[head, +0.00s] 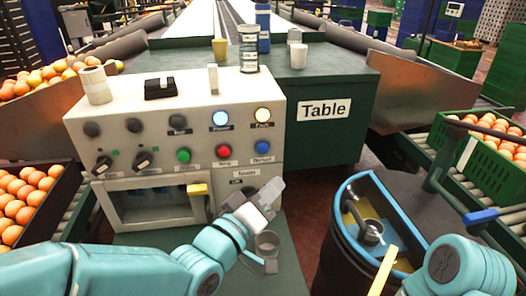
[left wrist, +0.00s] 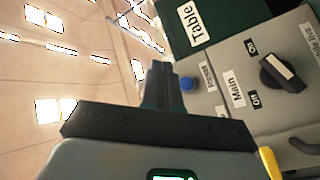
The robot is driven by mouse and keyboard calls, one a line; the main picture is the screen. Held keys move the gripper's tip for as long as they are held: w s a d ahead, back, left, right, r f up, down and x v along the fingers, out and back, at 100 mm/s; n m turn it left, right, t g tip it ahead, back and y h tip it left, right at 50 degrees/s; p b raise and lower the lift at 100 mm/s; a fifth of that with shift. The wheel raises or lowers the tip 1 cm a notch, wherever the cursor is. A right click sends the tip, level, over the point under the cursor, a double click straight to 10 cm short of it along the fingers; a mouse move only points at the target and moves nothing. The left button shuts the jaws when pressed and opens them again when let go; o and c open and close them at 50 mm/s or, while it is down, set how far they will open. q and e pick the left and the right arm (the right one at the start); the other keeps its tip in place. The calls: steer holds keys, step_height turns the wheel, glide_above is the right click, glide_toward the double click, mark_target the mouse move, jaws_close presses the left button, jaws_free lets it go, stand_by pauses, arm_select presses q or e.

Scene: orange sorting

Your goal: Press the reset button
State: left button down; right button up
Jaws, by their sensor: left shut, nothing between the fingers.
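The reset button is a small blue round button (head: 262,147) at the right end of the lower button row on the white control panel (head: 215,112). In the left wrist view the blue button (left wrist: 187,84) shows just right of the fingertips, beside a label reading Reset. My left gripper (head: 273,190) is shut and empty, below the button in the head view and in front of the panel. Its dark fingers (left wrist: 161,70) show together in the left wrist view; I cannot tell the gap to the button. My right arm shows, but its gripper does not.
A red button (head: 223,150) and a green button (head: 183,155) sit left of the blue one. A yellow handle (head: 197,189) is below them.

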mark_target(263, 148)
arm_select(q)
steer(key=w+a+p, duration=0.2)
steer(key=w, duration=0.6)
steer(key=shift+w+p, duration=0.35)
steer(key=shift+w, duration=0.05)
stand_by(0.6)
steer(key=shift+w, duration=0.15)
stand_by(1.1)
steer(key=shift+w, duration=0.3)
